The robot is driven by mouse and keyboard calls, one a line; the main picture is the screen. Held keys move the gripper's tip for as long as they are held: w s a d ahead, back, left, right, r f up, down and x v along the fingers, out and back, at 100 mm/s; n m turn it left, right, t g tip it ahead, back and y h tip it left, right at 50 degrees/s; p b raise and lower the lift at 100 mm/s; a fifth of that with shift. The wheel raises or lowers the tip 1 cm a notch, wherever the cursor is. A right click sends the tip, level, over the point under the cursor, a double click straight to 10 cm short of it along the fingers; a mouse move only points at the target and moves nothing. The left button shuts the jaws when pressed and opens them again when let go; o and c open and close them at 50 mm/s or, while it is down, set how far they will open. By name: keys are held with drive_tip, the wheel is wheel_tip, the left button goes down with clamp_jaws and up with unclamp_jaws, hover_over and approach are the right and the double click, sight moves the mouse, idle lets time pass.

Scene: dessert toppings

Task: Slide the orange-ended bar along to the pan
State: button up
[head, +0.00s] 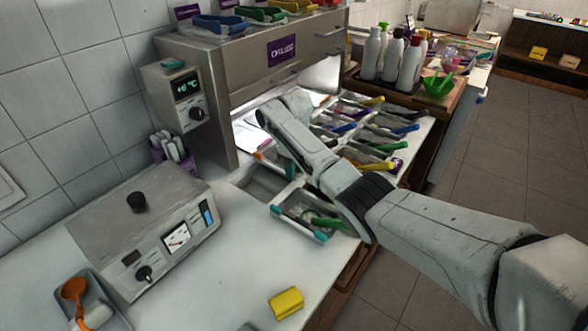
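A small orange end (259,156), likely of the orange-ended bar, shows at the left edge of the topping well, just left of my arm. The rest of the bar is mostly hidden behind my arm, so I cannot tell its full length. A metal pan (284,203) with teal corners sits at the near end of the well, with a green-handled scoop in it. My arm reaches over the pan toward the lit space under the hood. My gripper's fingers are hidden, and I cannot see whether they touch the bar.
Several small pans with coloured-handled scoops (371,147) lie beyond my arm. A control box (188,100) and a grey machine (150,235) stand to the left. A yellow object (286,303) lies on the front counter, with bare counter around it. Bottles (372,55) stand at the back.

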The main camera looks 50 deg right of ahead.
drive_tip(key=shift+o, duration=0.8)
wheel_tip(320, 180, up, 11)
drive_tip(key=shift+f+b, duration=0.15)
drive_tip(key=shift+b, duration=0.15)
